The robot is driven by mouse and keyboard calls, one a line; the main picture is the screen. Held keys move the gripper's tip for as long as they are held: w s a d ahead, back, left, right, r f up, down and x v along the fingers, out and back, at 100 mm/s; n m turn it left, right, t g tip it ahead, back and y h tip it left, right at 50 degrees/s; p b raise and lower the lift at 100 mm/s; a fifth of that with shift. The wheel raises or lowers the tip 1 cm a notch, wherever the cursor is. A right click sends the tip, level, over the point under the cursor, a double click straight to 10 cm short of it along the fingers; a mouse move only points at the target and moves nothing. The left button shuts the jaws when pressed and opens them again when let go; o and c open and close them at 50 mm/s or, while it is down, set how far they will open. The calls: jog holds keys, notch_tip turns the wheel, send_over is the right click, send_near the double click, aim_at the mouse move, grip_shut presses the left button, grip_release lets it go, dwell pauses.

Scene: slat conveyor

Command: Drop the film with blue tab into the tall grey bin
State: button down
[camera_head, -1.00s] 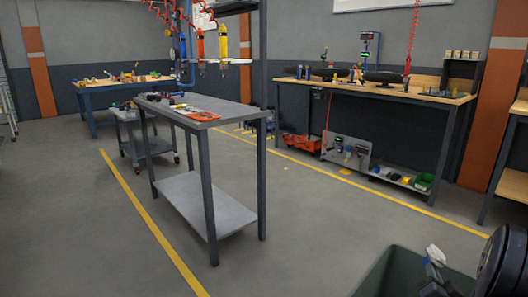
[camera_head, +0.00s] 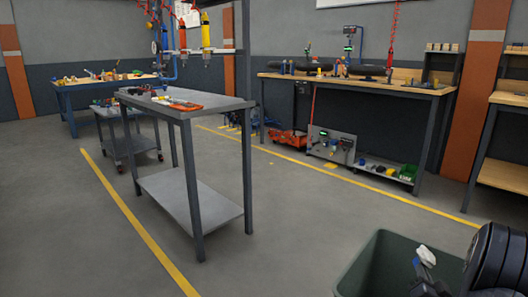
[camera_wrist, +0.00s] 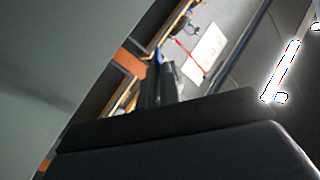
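The tall grey bin (camera_head: 362,262) stands at the lower right of the head view, with its open top showing and its lower part cut off. My gripper (camera_head: 428,284) is over the bin's right part in that view. A small crumpled white film with a blue tab (camera_head: 427,256) shows at its fingertips, apparently pinched there. In the wrist view, the dark fingers of my gripper (camera_wrist: 163,75) look close together, and I cannot make out the film between them. A smooth grey-green surface, apparently the bin wall (camera_wrist: 60,60), fills the left of the wrist view.
A grey steel table (camera_head: 190,106) with tools on it stands left of centre. A workbench (camera_head: 370,84) runs along the back right wall, and a blue-legged bench (camera_head: 110,80) stands at the back left. The floor between the steel table and the bin is clear.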

jog(key=c, duration=1.6)
grip_release()
jog(key=shift+o, duration=0.2)
notch_tip(320, 180, up, 10)
jog(key=p, duration=0.4)
send_over(428, 260)
jog(key=s+a, duration=0.1)
jog(key=shift+s+a, duration=0.1)
jog(key=shift+s, duration=0.1)
notch_tip(428, 260, down, 10)
jog(key=b, duration=0.4)
notch_tip(428, 260, up, 6)
jog(key=p, duration=0.3)
jog(key=shift+f, duration=0.25)
jog(key=shift+f, duration=0.15)
